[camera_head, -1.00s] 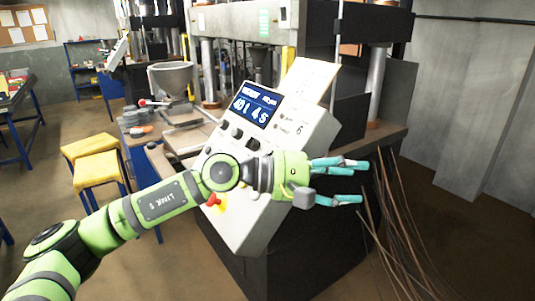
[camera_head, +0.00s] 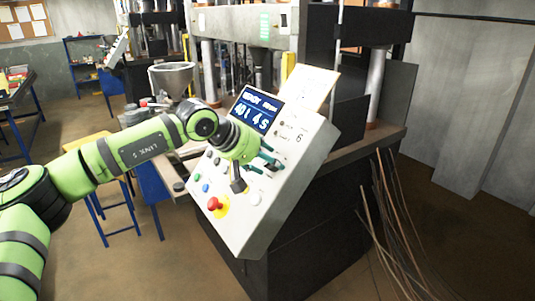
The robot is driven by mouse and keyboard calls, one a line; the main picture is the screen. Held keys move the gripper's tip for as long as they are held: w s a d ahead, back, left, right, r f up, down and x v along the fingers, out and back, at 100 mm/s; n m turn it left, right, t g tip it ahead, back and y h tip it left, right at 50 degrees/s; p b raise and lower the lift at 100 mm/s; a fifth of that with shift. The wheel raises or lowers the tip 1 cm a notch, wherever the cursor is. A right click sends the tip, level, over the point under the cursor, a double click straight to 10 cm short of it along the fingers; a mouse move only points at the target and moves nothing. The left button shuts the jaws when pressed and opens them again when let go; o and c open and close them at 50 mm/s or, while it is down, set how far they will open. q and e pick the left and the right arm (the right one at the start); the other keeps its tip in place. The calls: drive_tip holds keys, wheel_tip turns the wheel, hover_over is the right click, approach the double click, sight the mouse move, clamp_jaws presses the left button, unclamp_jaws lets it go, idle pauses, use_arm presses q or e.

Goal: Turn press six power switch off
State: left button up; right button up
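The press control panel (camera_head: 285,195) is a tilted pale-grey box marked with a "6" (camera_head: 299,138). Its blue display (camera_head: 256,108) is lit and shows large digits. My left gripper (camera_head: 267,162) is in front of the panel's upper right part, below the display and left of the "6". Its teal fingers look spread apart with nothing seen between them. I cannot tell whether they touch the panel. The gripper and wrist hide part of the panel, and I cannot make out the power switch or its position. My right gripper is out of view.
A red emergency button (camera_head: 214,203) on a yellow plate and several small buttons sit lower on the panel. A paper sheet (camera_head: 307,85) stands behind it. Loose cables (camera_head: 392,220) hang at the right. A yellow stool (camera_head: 88,141) and a metal hopper (camera_head: 171,77) are at the left.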

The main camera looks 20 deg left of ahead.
use_arm(q)
drive_tip(key=shift+w+d+f, duration=0.1)
drive_tip(key=shift+f, duration=0.1)
drive_tip(key=shift+c, duration=0.4)
clamp_jaws()
